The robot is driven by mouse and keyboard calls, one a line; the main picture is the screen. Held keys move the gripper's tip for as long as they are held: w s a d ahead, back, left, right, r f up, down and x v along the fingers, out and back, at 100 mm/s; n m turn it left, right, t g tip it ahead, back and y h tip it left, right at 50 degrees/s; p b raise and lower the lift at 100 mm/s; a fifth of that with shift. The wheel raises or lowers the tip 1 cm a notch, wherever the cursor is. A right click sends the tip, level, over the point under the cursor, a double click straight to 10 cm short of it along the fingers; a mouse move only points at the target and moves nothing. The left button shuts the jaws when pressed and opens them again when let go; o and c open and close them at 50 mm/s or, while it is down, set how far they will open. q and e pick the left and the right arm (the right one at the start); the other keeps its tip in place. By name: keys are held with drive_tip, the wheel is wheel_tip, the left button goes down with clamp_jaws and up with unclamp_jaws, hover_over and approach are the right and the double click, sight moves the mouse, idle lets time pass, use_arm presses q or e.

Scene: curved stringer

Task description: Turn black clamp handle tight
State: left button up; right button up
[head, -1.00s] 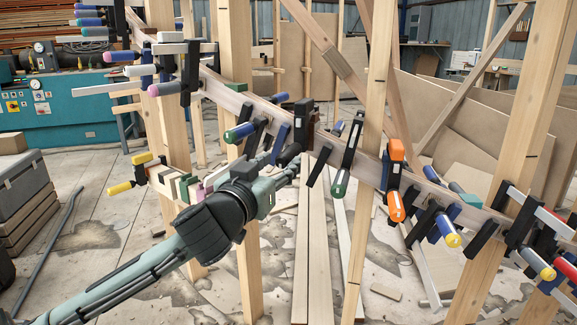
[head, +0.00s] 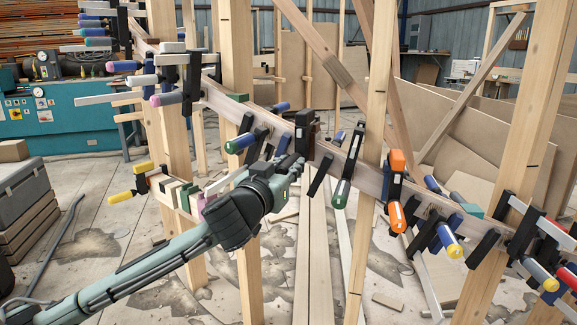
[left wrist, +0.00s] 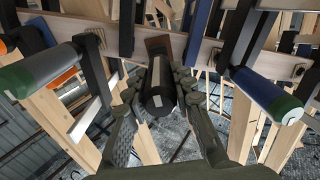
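The black clamp (head: 305,125) stands on the curved wooden stringer (head: 345,170) near the middle of the head view. Its black handle (left wrist: 161,92) points toward my palm in the left wrist view. My left gripper (head: 291,165) is at this handle, hiding most of it in the head view. In the left wrist view, the fingers of my left gripper (left wrist: 161,82) lie on either side of the handle, close along it. The fingers look open around it; whether they touch it is hard to tell. My right gripper is not in view.
An orange clamp (head: 397,205) is farther right. Wooden posts (head: 368,150) stand close by. Several other clamps line the stringer.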

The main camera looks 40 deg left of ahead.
use_arm(q)
clamp_jaws()
